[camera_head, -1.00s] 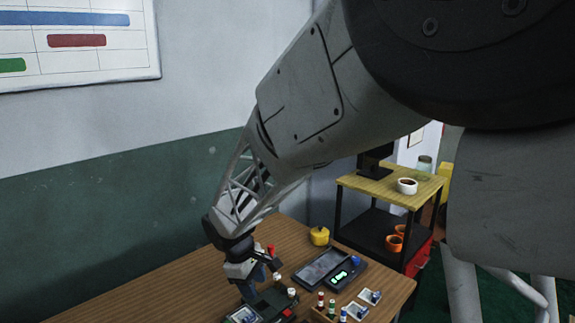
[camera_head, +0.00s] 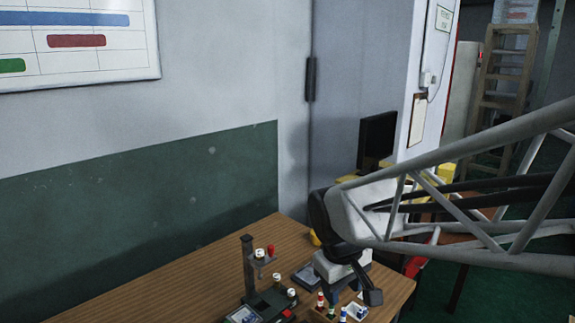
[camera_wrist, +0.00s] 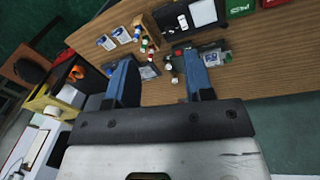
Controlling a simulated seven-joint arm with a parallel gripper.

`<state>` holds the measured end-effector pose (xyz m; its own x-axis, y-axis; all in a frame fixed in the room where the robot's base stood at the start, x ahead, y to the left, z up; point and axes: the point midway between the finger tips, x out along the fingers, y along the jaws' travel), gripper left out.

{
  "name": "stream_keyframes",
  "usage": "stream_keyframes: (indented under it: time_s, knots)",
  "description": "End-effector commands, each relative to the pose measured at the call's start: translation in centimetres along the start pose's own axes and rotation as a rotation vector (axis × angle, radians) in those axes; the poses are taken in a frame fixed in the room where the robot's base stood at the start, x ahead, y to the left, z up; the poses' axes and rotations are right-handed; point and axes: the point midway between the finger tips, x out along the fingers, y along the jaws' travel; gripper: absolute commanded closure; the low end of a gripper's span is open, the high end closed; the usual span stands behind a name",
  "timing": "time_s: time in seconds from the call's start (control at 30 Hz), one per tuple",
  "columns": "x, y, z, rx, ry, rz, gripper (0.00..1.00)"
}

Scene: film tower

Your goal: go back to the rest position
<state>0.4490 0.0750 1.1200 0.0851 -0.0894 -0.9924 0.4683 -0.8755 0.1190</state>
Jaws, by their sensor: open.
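My gripper (camera_head: 355,290) hangs at the end of the arm above the right part of the wooden table (camera_head: 185,280). It is to the right of a dark stand (camera_head: 248,265) with an upright post and small red- and white-topped pieces on its arm. In the wrist view my gripper (camera_wrist: 162,72) has its two blue fingers wide apart, with nothing held between them. The table top lies below and beyond the fingers. In the head view the arm hides part of the table's right side and the dark tray there.
Small bottles with coloured caps (camera_head: 320,300) stand in a wooden rack, near a small blue-and-white packet (camera_head: 355,311). A black monitor (camera_head: 377,137) stands behind the arm. A ladder (camera_head: 500,85) is at the back right. The table's left part is clear.

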Motion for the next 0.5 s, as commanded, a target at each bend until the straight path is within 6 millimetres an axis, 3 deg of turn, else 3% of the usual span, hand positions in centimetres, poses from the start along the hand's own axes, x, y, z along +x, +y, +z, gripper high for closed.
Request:
stream_keyframes:
  time_s: [0.5]
  knots:
    - [-2.2, 1.3, 10.9, 0.358, 0.111, -0.028, 0.52]
